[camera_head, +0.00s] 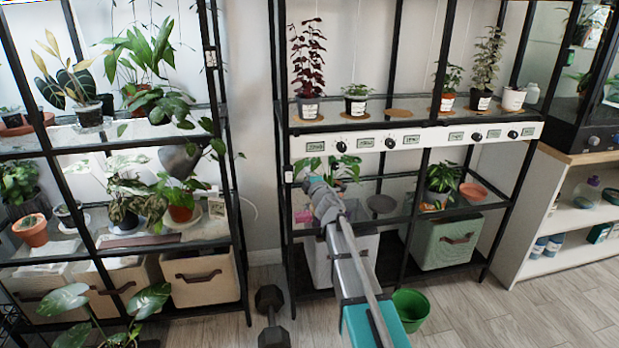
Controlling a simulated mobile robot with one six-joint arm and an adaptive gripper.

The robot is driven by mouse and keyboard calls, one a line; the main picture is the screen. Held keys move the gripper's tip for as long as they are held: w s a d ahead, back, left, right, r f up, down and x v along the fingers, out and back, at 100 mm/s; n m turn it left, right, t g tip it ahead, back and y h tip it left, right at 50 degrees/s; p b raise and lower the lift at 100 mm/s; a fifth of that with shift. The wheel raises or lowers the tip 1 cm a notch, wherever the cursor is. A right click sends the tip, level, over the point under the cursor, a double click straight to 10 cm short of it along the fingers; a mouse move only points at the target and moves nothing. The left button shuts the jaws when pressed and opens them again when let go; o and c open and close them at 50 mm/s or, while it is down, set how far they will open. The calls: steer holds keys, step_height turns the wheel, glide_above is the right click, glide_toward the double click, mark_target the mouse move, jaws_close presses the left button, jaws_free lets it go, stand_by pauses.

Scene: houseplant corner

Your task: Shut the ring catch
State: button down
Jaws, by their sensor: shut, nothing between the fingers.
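My arm reaches away from the bottom of the head view toward the middle rack, with my gripper (308,183) at its far end. The gripper is small here, in front of the rack's lower glass shelf; it is shut and holds nothing. I cannot make out a ring catch for certain. A small metal fitting (210,58) sits high on the right post of the left rack, and a small pale piece (288,173) is on the middle rack's left post, left of my gripper. Neither shows clearly enough to tell what it is. My arm hides part of the shelf and white bin behind.
Potted plants stand on both racks, including a leafy one (335,168) close behind my gripper. A white panel (415,137) with knobs crosses the middle rack. A green pot (411,308) and a dark dumbbell (271,312) are on the floor. Floor at right is clear.

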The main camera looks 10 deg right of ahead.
steer(key=w+a, duration=0.1)
steer(key=w, duration=0.5)
steer(key=shift+r+p, duration=0.3)
steer(key=shift+r, duration=0.05)
steer(key=shift+s+d, duration=0.25)
steer(key=shift+s, duration=0.5)
stand_by(0.6)
